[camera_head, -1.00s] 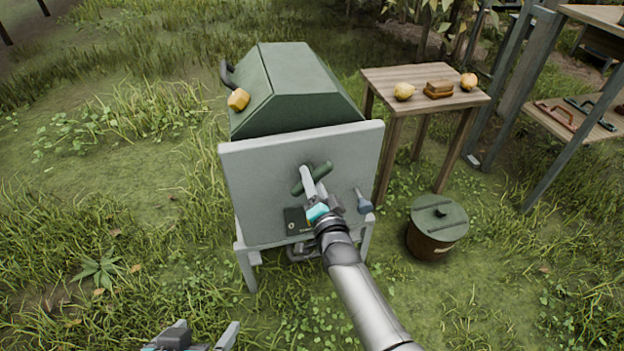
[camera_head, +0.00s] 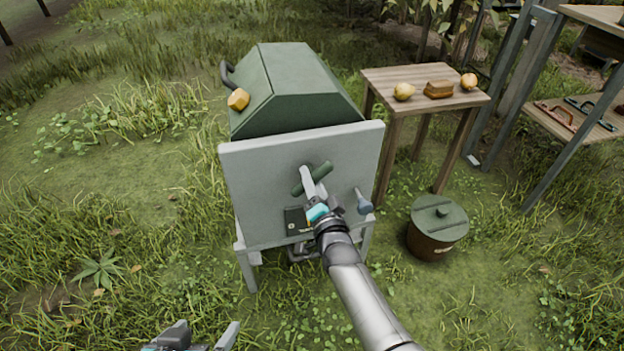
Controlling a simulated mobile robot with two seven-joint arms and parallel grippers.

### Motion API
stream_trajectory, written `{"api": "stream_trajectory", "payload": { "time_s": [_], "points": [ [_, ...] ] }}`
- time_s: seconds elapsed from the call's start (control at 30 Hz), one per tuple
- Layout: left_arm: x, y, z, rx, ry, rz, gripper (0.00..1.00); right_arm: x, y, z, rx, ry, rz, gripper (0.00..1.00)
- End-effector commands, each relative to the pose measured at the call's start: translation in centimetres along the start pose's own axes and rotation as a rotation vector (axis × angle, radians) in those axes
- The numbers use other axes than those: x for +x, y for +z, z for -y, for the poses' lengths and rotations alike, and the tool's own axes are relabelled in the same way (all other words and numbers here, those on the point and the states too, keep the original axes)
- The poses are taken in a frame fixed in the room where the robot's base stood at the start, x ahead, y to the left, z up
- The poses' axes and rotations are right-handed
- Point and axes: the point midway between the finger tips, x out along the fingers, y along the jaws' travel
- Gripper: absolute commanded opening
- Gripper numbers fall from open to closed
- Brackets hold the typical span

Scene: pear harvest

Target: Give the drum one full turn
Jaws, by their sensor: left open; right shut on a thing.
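The drum (camera_head: 290,85) is a dark green, many-sided body behind a grey upright panel (camera_head: 260,190) on a legged stand. On the panel's front is a green bar-shaped handle (camera_head: 322,172), tilted up to the right, with a pale crank arm by it. My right gripper (camera_head: 312,190) is at the crank, shut on the crank handle; its fingers partly hide the grip. My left gripper (camera_head: 203,337) is at the bottom edge, open and empty, apart from the stand.
A yellow-orange block (camera_head: 238,99) sits on the drum's left side. A grey knob (camera_head: 363,202) projects from the panel's right. Grass at left is open.

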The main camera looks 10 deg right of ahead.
Motion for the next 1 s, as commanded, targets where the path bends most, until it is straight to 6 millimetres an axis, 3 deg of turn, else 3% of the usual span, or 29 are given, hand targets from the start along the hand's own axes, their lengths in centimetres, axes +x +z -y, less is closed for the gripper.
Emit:
{"api": "stream_trajectory", "payload": {
  "time_s": [0.33,0.7,1.0],
  "points": [
    [0.00,0.00,0.00,0.000,0.000,0.000,1.00,-0.02,0.05,0.02,0.011,0.000,0.001,0.00],
    [0.42,0.35,0.01,0.000,0.000,0.000,1.00,-0.02,0.08,-0.04,0.474,0.000,0.001,0.00],
    [0.40,0.34,0.01,0.000,0.000,0.000,1.00,-0.02,0.06,0.03,0.496,0.000,0.001,0.00]
  ]
}}
